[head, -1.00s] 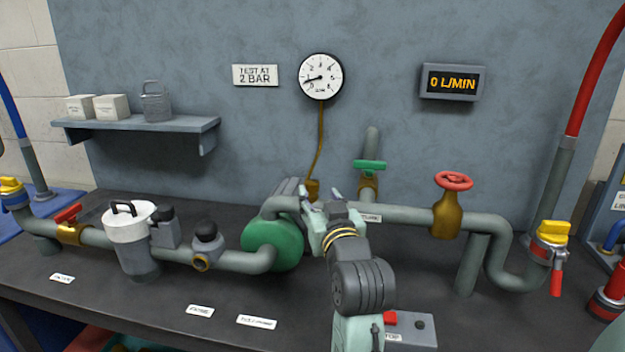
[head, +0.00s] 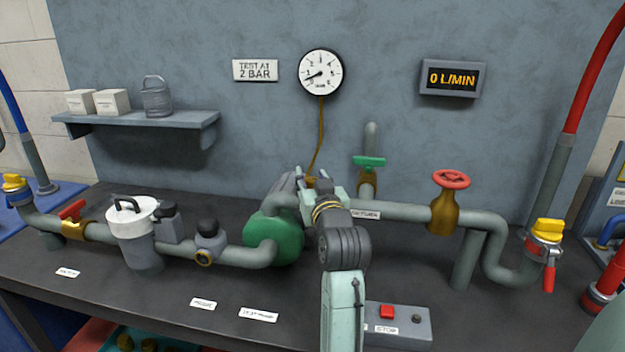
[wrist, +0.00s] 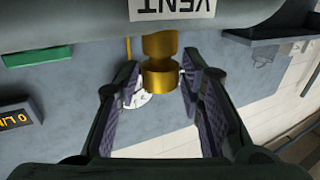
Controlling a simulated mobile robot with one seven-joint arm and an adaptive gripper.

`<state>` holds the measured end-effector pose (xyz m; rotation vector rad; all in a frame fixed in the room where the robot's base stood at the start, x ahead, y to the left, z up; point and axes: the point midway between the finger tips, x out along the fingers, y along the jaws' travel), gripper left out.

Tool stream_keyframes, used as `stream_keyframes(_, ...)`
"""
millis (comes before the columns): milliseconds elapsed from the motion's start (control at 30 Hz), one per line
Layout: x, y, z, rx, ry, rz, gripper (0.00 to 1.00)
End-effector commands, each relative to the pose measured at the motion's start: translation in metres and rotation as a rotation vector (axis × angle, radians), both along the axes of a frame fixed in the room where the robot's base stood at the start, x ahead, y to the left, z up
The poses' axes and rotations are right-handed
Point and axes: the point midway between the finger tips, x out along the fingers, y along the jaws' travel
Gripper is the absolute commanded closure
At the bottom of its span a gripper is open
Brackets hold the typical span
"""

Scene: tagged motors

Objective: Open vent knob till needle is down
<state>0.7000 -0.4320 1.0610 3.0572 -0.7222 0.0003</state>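The brass vent knob (wrist: 160,80) hangs below a grey pipe in the wrist view, under a VENT label (wrist: 172,8). My gripper (wrist: 157,85) is open, with one finger on each side of the knob and a visible gap at both sides. In the head view my gripper (head: 320,184) is at the pipe beside the green pump (head: 272,240), and it largely hides the knob. The round white gauge (head: 320,72) is on the back wall. Its needle points to the lower left, near the low end of the scale.
A green-handled valve (head: 368,163) and a red handwheel valve (head: 452,180) stand right of my gripper. A control box with a red button (head: 387,312) sits near my forearm. The flow display (head: 452,79) reads 0 L/MIN.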

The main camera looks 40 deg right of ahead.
Motion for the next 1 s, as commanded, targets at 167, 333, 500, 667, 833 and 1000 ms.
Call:
stream_keyframes(167,-0.0002,0.0,0.0,0.0,0.0,0.0,0.79)
stream_keyframes(333,-0.0002,0.0,0.0,0.0,0.0,0.0,0.91)
stream_keyframes(500,-0.0003,-0.0001,-0.0001,0.0,0.0,0.0,1.0)
stream_keyframes(667,-0.0004,-0.0008,-0.0009,0.0,0.001,0.009,1.0)
stream_keyframes(833,-0.0002,-0.0025,-0.0038,0.003,0.003,0.096,1.0)
stream_keyframes(1000,0.0005,-0.0021,-0.005,0.004,0.002,0.242,1.0)
